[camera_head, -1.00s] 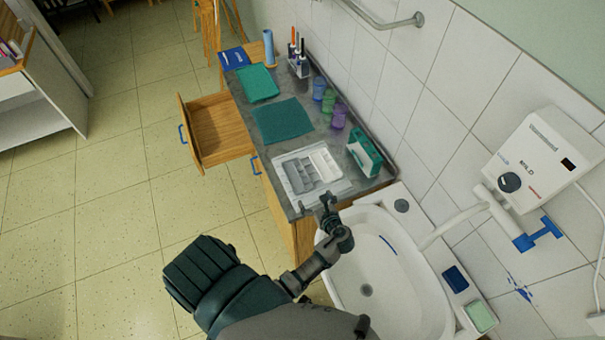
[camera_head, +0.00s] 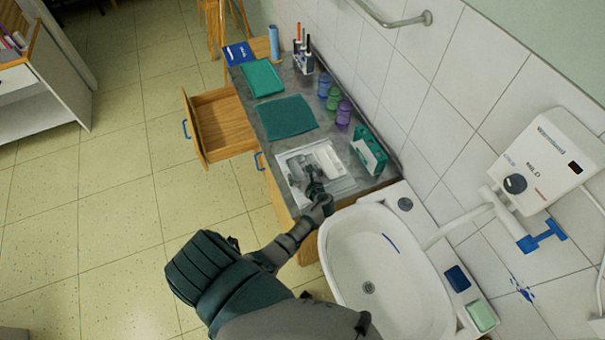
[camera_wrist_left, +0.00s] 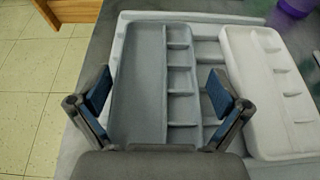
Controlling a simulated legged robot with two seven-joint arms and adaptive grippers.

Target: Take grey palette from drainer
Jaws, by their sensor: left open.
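The grey palette (camera_wrist_left: 139,78) lies in the white drainer (camera_wrist_left: 206,18) on the counter, with a row of small compartments along its right side. In the head view the grey palette (camera_head: 297,169) is partly hidden by my gripper. A white palette (camera_wrist_left: 262,90) lies beside it on the right; it also shows in the head view (camera_head: 328,159). My left gripper (camera_wrist_left: 157,90) is open, with one blue-padded finger at the grey palette's left edge and the other over its right side. In the head view the left gripper (camera_head: 312,183) is above the drainer's near part. I cannot tell whether the fingers touch the palette.
A white sink (camera_head: 352,236) adjoins the counter on the near side. A green box (camera_head: 369,151), several coloured cups (camera_head: 333,98) and a teal mat (camera_head: 286,117) stand or lie on the counter. An open wooden drawer (camera_head: 222,123) sticks out to the left.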

